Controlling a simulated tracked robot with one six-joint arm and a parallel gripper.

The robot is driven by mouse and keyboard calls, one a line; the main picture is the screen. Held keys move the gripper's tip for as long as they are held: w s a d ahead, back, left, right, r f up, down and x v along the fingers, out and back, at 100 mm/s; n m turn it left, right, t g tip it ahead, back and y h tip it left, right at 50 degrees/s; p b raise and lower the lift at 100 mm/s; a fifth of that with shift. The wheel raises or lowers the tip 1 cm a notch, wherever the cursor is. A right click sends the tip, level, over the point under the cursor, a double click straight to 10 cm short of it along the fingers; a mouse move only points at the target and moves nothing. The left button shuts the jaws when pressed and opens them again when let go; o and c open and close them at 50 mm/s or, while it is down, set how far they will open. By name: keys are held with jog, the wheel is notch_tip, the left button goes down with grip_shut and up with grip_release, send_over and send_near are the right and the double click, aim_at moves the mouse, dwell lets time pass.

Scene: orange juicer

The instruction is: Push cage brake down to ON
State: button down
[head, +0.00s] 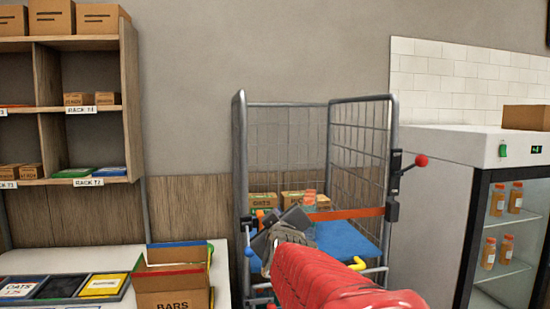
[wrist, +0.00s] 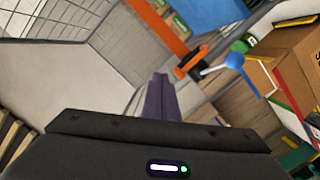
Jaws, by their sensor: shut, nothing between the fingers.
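The wire roll cage (head: 238,130) stands against the wall in the head view, with a blue shelf (head: 345,238). A lever with a red ball (head: 421,160) sticks out from its right post. A yellow-ended lever (head: 357,264) is lower right. At the left post are a blue ball (head: 249,252) and an orange handle; the wrist view shows the blue ball (wrist: 234,61) on a pale rod and the orange handle (wrist: 192,62). Which one is the brake I cannot tell; no ON mark is legible. My gripper (head: 258,243) is shut and empty near the left post. Its fingers (wrist: 160,80) appear left of the orange handle, apparently apart from it.
An orange strap (head: 345,214) crosses the cage front, with cartons behind. A bars carton (head: 172,290) stands on the white counter (head: 222,265) at left. A rack (head: 132,90) is above it. A glass-door fridge (head: 445,165) with bottles stands at right.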

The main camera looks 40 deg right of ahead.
jog(key=s+d+r+m+g+h, duration=0.1)
jog(key=s+d+r+g+h, duration=0.2)
jog(key=d, duration=0.6)
jog(key=s+d+r+m+g+h, duration=0.1)
jog(key=s+d+r+g+h, duration=0.2)
jog(key=s+d+h, duration=0.3)
jog(key=s+d+r+m+g+h, duration=0.2)
jog(key=s+d+r+h, duration=0.2)
jog(key=d, duration=0.7)
jog(key=shift+s+d+r+g+h, duration=0.2)
jog(key=shift+s+d+g+h, duration=0.15)
jog(key=shift+s, duration=0.75)
notch_tip(320, 180, up, 4)
send_over(410, 167)
jog(key=w+a, duration=0.2)
jog(key=a, duration=0.3)
jog(key=s, duration=0.1)
jog(key=s+f, duration=0.1)
jog(key=s, duration=0.1)
jog(key=shift+s+d+f, duration=0.3)
jog(key=shift+d+f, duration=0.05)
jog(key=shift+d, duration=0.05)
